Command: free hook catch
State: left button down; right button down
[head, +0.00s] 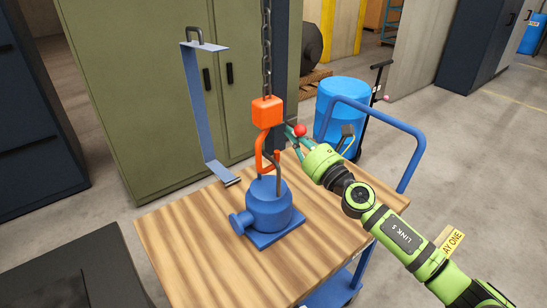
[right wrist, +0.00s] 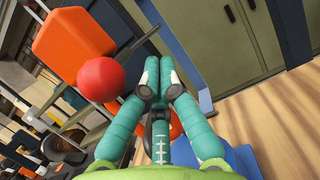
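An orange hook block (head: 267,112) hangs on a dark chain (head: 266,45) above the cart; its orange hook (head: 262,152) reaches down to the dark eye on top of a blue housing (head: 268,207). In the head view the hook overlaps the eye; I cannot tell if they are engaged. A red ball (head: 299,130) shows at the block's right side, and at left in the right wrist view (right wrist: 101,79). My right gripper (head: 293,141) is beside the ball, its teal fingertips (right wrist: 158,72) together, with the ball outside them. My left gripper is not in view.
The housing stands on a wooden cart top (head: 185,255) with a blue push handle (head: 390,120). A blue C-shaped bar (head: 201,110) rises at the cart's back left. A green cabinet (head: 135,90) and blue drum (head: 342,105) stand behind. Bare cart top lies front left.

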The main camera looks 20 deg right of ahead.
jog(key=shift+w+d+r+n+y+b, duration=0.1)
jog(key=shift+d+r+n+y+b, duration=0.1)
jog(key=shift+n, duration=0.35)
jog(key=shift+d+r+n+y+b, duration=0.1)
jog(key=shift+r+n+y, duration=0.1)
jog(key=shift+n, duration=0.35)
